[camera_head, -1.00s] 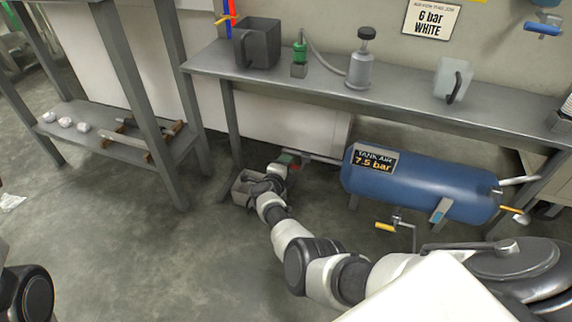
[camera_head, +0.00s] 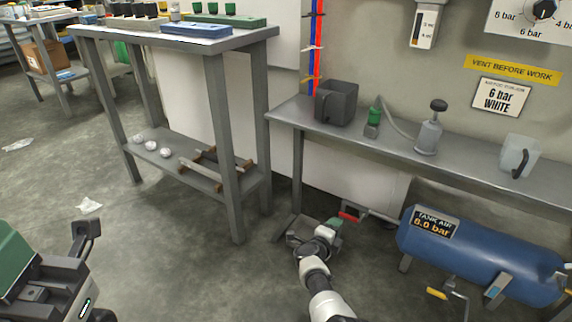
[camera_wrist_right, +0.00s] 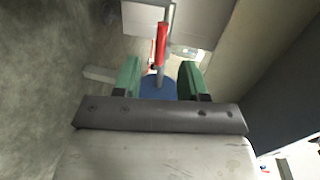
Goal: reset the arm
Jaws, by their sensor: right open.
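My right arm reaches down from the bottom of the head view to its gripper (camera_head: 333,224), low near the floor left of the tank. In the right wrist view its green fingers (camera_wrist_right: 161,78) stand apart. A red handle (camera_wrist_right: 161,44) on a grey pipe shows ahead, in line with the gap between them; I see no grip on it. The red handle (camera_head: 350,214) also shows beside the gripper in the head view. A green and grey part of my left arm (camera_head: 40,275) is cut off at lower left; its jaw state is unclear.
A rack (camera_head: 240,170) stands left of the arm. Open floor lies at left.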

